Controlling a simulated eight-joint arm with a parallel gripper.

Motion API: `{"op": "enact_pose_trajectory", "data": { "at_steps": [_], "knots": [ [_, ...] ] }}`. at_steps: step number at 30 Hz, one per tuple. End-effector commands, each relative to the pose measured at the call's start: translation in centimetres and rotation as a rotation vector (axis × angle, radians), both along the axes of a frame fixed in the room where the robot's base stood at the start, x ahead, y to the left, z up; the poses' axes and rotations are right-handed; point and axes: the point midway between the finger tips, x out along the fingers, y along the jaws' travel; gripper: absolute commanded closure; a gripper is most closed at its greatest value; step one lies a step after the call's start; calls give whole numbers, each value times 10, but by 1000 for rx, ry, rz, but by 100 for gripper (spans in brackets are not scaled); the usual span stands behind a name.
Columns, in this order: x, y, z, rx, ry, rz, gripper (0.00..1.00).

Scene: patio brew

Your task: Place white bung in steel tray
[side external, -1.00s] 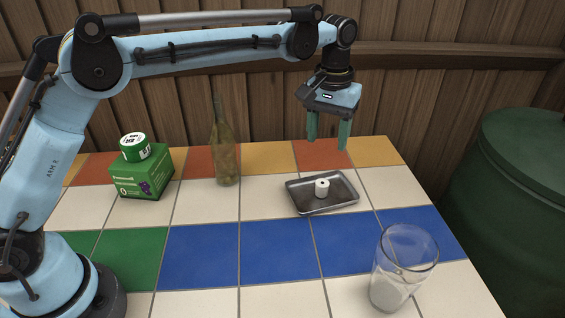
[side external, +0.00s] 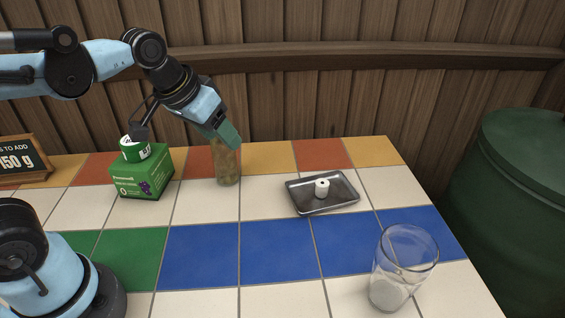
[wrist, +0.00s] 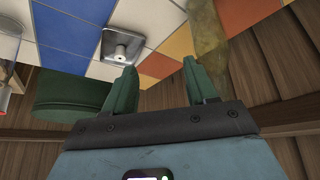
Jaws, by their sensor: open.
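The white bung (side external: 322,188) stands upright inside the steel tray (side external: 346,205), near its middle, in the side external view. Both show in the wrist view too: the bung (wrist: 119,57) is a small pale spot in the tray (wrist: 131,41). My gripper (side external: 231,138) is in front of the upper part of the green bottle, well left of the tray and above the table. In the wrist view its two green fingers (wrist: 163,72) are apart with nothing between them.
A green box (side external: 140,179) with a green-and-white roll (side external: 135,150) on top is at left. A glass jar (side external: 386,292) with white contents stands front right. A sign (side external: 22,160) is far left. A green barrel (side external: 520,200) stands beyond the table's right edge.

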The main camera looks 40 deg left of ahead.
Motion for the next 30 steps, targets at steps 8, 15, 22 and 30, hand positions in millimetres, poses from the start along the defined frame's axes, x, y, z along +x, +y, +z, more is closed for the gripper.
{"op": "enact_pose_trajectory", "data": {
  "at_steps": [8,15,22,30],
  "knots": [
    [-39,17,-32,40,-109,-20,43],
    [-44,19,-37,49,-126,-25,43],
    [-44,19,-37,48,-125,-25,43],
    [-44,19,-37,47,-124,-25,43]
  ]
}}
